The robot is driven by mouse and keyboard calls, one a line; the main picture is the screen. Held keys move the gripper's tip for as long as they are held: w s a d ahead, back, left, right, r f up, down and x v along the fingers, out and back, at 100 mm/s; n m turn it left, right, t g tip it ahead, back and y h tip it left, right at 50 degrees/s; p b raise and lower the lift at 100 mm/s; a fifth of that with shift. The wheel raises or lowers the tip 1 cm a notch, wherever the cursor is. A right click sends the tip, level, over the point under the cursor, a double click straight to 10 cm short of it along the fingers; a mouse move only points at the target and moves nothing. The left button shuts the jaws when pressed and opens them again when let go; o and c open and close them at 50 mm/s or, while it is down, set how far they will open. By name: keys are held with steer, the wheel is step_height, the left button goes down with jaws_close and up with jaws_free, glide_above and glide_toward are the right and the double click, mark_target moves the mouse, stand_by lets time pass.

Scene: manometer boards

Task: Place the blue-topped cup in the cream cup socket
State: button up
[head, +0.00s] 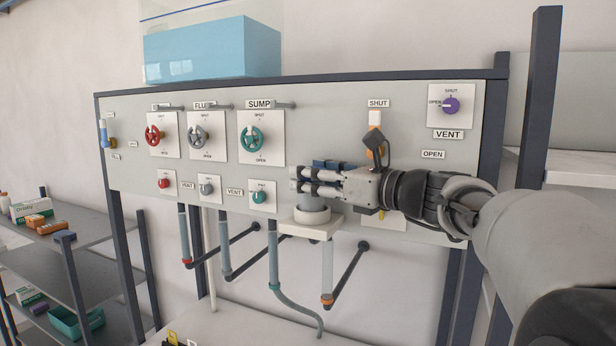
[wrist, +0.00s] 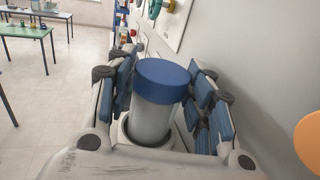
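The blue-topped cup (wrist: 163,82) stands upright between my fingers in the wrist view, its pale body under a blue lid. Its foot sits inside a pale ring with a dark inner edge. In the head view the cup's pale lower part (head: 312,203) shows below my fingers, above the cream socket (head: 312,231) on the board's lower edge. My gripper (head: 316,181) is level, pointing left along the board, with its fingers around the cup. In the wrist view my gripper (wrist: 161,104) appears open, with narrow gaps beside the cup. The near finger hides much of the cup in the head view.
The manometer board (head: 340,125) with valve knobs stands close behind my gripper. Clear tubes and dark rods (head: 349,272) project below the socket. Shelves (head: 40,262) with boxes stand at left.

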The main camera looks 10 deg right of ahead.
steer(key=shift+o, duration=1.1)
steer(key=b+v, duration=0.1)
steer(key=v, duration=1.1)
